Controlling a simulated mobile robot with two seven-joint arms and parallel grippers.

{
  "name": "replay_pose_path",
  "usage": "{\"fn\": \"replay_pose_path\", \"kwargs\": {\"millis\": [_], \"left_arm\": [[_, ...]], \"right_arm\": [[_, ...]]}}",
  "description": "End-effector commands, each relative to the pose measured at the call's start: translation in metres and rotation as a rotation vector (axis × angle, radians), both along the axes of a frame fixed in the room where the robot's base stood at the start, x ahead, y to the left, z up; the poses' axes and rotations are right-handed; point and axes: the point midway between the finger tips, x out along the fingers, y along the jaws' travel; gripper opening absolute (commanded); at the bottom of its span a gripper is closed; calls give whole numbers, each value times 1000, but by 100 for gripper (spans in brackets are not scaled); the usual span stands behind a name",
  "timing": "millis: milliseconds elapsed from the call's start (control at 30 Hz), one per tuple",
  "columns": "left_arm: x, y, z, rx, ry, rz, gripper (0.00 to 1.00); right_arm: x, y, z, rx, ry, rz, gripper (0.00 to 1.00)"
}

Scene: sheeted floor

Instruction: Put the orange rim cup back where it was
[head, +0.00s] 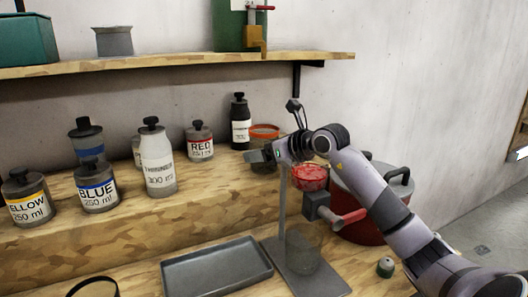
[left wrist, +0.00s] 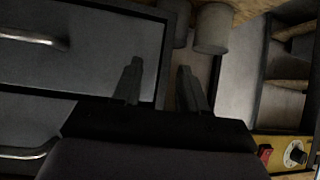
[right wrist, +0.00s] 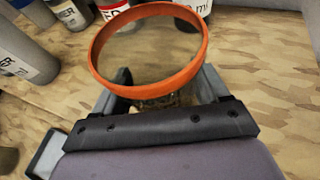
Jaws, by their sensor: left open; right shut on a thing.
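The orange rim cup (head: 264,132) is a clear cup with an orange band, upright by the bottles on the raised wooden step. In the right wrist view the cup (right wrist: 150,91) sits between my fingers. My right gripper (right wrist: 165,86) is shut on it; in the head view the gripper (head: 262,153) partly covers the cup. Whether its base touches the step is hidden. My left gripper (left wrist: 160,85) is open and empty in front of grey drawers, out of the head view.
A black thinner bottle (head: 240,122) and a RED bottle (head: 200,142) stand close left of the cup. A grey tray (head: 216,273) lies in front.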

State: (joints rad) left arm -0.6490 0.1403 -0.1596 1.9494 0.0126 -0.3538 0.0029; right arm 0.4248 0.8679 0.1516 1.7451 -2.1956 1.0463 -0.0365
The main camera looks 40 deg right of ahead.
Motion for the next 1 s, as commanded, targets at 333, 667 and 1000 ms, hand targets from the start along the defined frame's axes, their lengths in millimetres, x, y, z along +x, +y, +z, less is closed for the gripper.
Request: {"fn": "replay_pose_path", "kwargs": {"millis": [333, 667, 1000], "left_arm": [[0, 0, -3, 0, 1, 0, 43], [0, 0, -5, 0, -1, 0, 43], [-1, 0, -22, -2, 4, 2, 43]], "right_arm": [[0, 0, -3, 0, 0, 0, 85], [-15, -2, 4, -3, 0, -1, 85], [-69, -6, 26, 0, 0, -1, 85]]}}
